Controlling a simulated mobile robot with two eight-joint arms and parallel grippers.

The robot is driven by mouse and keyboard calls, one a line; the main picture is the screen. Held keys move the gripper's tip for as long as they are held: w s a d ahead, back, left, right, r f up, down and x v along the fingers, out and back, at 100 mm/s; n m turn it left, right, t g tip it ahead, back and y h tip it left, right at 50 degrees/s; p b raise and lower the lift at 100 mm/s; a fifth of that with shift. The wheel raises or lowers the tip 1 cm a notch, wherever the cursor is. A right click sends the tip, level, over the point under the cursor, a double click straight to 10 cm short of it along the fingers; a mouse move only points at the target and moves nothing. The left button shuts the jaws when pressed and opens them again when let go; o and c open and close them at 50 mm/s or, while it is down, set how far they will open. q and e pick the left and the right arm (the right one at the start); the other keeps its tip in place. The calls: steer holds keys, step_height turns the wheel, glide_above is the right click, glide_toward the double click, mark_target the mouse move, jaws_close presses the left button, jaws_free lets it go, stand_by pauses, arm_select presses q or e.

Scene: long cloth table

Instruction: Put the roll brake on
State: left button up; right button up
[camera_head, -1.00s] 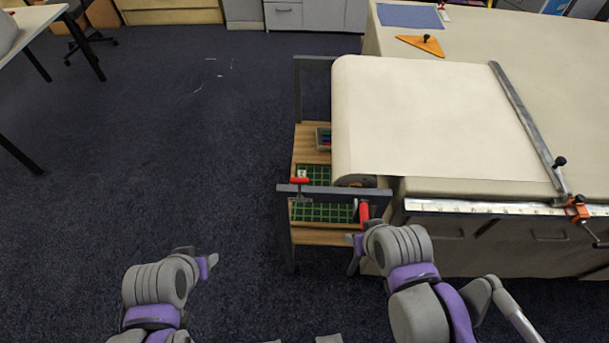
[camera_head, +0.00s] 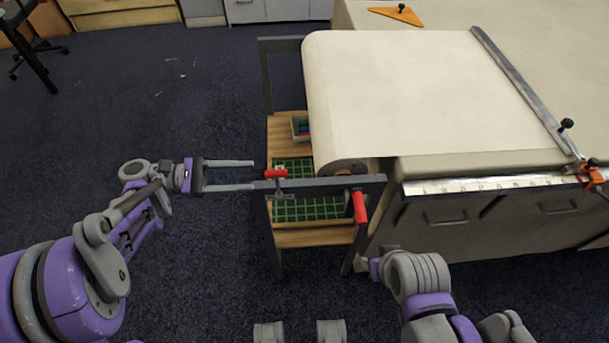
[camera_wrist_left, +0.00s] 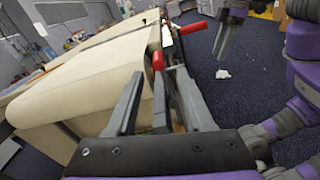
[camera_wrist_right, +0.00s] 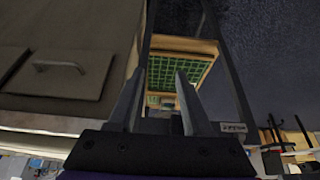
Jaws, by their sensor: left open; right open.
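Two red-handled levers sit on the grey bar at the near end of the roll stand, and I cannot tell which is the roll brake. The left red handle (camera_head: 276,173) lies level on top of the bar. The right red handle (camera_head: 360,206) hangs steeply below the bar, near the end of the cream roll (camera_head: 345,166). My left gripper (camera_head: 253,175) is open and empty, with its fingertips just left of the left handle. In the left wrist view, a red handle (camera_wrist_left: 158,61) shows ahead between the fingers. My right gripper (camera_wrist_right: 163,78) is open and empty, low in front of the stand.
The grey stand has wooden shelves with a green grid mat (camera_head: 310,208) and a small tray (camera_head: 301,129). The long cloth table (camera_head: 480,165) stands to the right, with a metal straightedge (camera_head: 520,85) across the cloth.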

mark_target(288, 170)
arm_select(q)
steer(key=shift+h, duration=0.3)
steer(key=d, duration=1)
steer(key=shift+w+d, duration=0.1)
steer(key=shift+d, duration=0.2)
steer(key=shift+c, duration=0.2)
jaws_close()
stand_by(0.6)
